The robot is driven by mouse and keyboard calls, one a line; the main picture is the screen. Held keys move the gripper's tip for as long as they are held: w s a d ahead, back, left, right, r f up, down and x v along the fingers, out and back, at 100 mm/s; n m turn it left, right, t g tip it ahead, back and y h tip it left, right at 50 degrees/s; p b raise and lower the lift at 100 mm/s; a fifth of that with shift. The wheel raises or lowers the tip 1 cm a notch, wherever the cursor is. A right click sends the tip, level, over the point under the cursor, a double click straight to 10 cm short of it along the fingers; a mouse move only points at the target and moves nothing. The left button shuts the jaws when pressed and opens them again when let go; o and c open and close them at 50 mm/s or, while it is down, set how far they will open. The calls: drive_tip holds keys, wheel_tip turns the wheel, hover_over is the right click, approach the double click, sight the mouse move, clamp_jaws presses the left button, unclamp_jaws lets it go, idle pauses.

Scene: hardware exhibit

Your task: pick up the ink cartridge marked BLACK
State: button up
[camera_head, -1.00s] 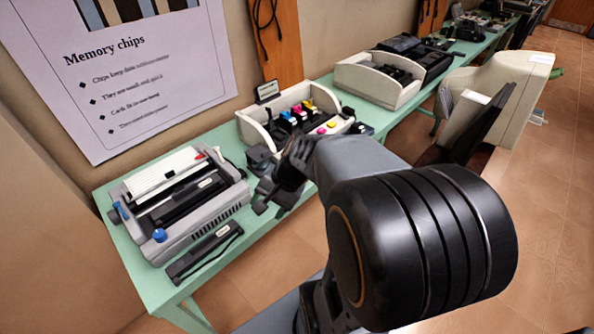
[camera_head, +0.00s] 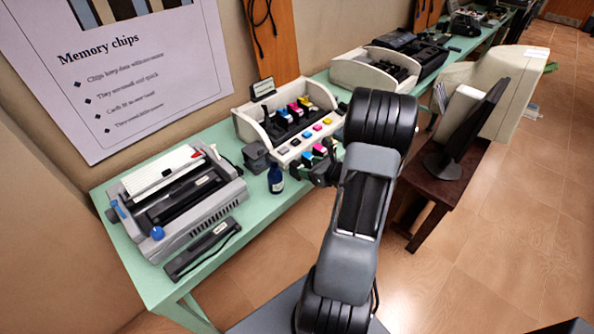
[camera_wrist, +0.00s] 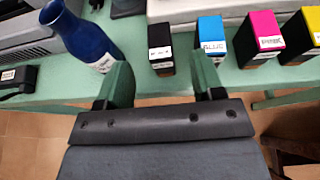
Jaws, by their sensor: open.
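In the wrist view, a black ink cartridge (camera_wrist: 159,48) with a white label stands on the green table (camera_wrist: 130,37); its lettering is too small to read surely. Cyan (camera_wrist: 212,36), magenta (camera_wrist: 260,36) and yellow (camera_wrist: 303,34) cartridges stand in a row to its right. My gripper (camera_wrist: 163,82) is open and empty. The black cartridge is just ahead of the gap between its fingers, apart from them. In the head view, my gripper (camera_head: 325,172) is at the table's front edge, partly hiding the cartridges there.
A dark blue bottle (camera_wrist: 84,32) stands close left of the left finger; it also shows in the head view (camera_head: 275,179). Behind the cartridges is a white display tray (camera_head: 246,129). A grey binding machine (camera_head: 205,215) is at left, a dark monitor (camera_head: 470,135) at right.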

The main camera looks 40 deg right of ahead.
sight(295, 164)
drive_tip(key=shift+p+x, duration=0.55)
drive_tip(key=shift+x, duration=3)
drive_tip(key=c, duration=1)
